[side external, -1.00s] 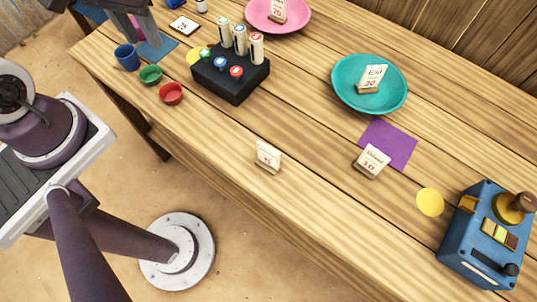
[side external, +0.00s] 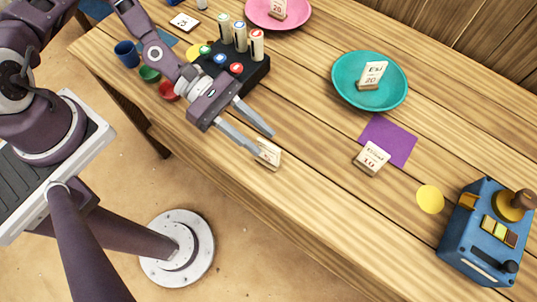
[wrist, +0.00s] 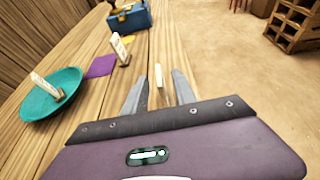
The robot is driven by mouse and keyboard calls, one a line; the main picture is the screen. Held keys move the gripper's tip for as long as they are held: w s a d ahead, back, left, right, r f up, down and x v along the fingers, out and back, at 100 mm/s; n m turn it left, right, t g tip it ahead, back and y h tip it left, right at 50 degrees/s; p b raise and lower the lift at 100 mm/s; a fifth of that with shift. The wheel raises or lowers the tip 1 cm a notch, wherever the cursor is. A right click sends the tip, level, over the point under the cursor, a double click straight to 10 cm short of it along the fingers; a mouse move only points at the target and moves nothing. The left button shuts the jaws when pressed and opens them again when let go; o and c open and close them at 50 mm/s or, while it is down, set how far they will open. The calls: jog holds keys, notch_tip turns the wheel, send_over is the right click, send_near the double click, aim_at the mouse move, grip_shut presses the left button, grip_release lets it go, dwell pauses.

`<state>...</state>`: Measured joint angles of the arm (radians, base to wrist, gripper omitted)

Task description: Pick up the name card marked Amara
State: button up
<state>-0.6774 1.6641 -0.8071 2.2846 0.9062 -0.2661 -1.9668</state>
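My gripper (side external: 265,144) is open, its two fingers pointing at a small cream name card (side external: 269,157) near the table's front edge. The name on this card is too small to read. In the wrist view the card (wrist: 160,88) stands upright, edge-on, between the spread fingers (wrist: 160,76) or just beyond them; I see no grip on it. Another card (side external: 374,73), marked Esi 20, stands on a teal plate (side external: 345,94). A card marked 10 (side external: 371,157) leans by a purple mat (side external: 402,141); its name is unclear. A further card (side external: 278,9) is on a pink plate (side external: 300,17).
A black block (side external: 262,72) with several cream pegs stands behind my gripper. Blue (side external: 127,54), green (side external: 150,73) and red (side external: 167,90) cups are at left. A yellow disc (side external: 430,199) and blue machine (side external: 484,240) are at right. Bare wood lies between.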

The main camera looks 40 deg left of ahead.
aim_at(269, 145)
jog(key=x, duration=0.3)
jog(key=shift+d+f, duration=0.15)
jog(key=shift+f, duration=0.15)
grip_shut()
dwell(1.1)
